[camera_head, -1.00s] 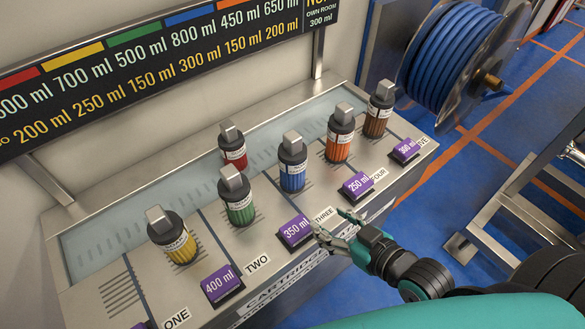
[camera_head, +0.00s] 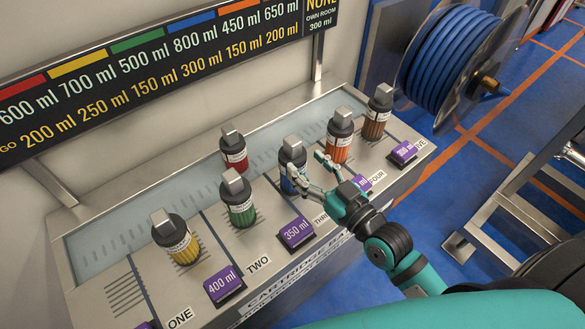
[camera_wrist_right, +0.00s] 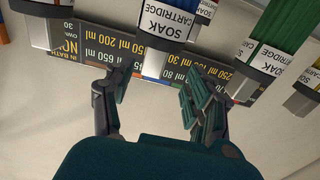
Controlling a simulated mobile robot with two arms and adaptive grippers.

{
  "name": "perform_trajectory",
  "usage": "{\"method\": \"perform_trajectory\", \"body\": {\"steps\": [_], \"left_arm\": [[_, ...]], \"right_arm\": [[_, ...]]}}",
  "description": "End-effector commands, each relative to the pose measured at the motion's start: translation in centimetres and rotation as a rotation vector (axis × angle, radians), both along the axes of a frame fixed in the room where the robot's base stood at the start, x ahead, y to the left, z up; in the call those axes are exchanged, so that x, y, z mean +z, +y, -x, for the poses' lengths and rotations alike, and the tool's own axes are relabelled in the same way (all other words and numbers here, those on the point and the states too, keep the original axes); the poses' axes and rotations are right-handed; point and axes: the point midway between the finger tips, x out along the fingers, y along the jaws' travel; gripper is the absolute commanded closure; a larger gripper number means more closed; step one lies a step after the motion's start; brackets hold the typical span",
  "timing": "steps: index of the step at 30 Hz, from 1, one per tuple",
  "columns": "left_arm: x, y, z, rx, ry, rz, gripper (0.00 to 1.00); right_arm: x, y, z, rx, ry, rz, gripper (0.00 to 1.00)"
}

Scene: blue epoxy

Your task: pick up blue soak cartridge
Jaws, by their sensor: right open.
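The blue soak cartridge (camera_head: 291,168) stands upright in the row on the metal bench, between the green and orange cartridges. It has a black cap with a grey tab and a white label. In the right wrist view the blue cartridge (camera_wrist_right: 160,62) appears upside down, just beyond the fingertips and between them. My right gripper (camera_head: 308,172) is open at the near right side of the blue cartridge, and its fingers partly cover the lower body. My left gripper is not in view.
A green cartridge (camera_head: 240,208) stands close on the left, an orange one (camera_head: 338,147) close on the right. Red (camera_head: 233,158), yellow (camera_head: 180,245) and brown (camera_head: 376,118) cartridges stand around. Purple volume displays (camera_head: 297,232) line the bench front. A blue hose reel (camera_head: 448,55) is at the right.

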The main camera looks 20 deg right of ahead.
Motion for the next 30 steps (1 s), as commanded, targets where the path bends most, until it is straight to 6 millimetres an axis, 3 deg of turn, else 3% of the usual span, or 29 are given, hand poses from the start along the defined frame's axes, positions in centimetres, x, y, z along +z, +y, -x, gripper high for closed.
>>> {"method": "perform_trajectory", "body": {"steps": [8,16,26,30], "left_arm": [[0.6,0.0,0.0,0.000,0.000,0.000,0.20],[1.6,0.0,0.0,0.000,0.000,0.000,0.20],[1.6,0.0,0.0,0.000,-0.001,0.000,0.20],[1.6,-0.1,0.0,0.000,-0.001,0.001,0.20]], "right_arm": [[0.2,0.6,-2.3,0.000,0.000,0.000,0.44],[0.4,1.4,-6.0,0.000,0.001,-0.002,0.44],[0.2,1.6,-6.7,0.000,0.002,0.001,0.44],[0.2,1.6,-6.6,0.000,0.002,0.001,0.63]]}}
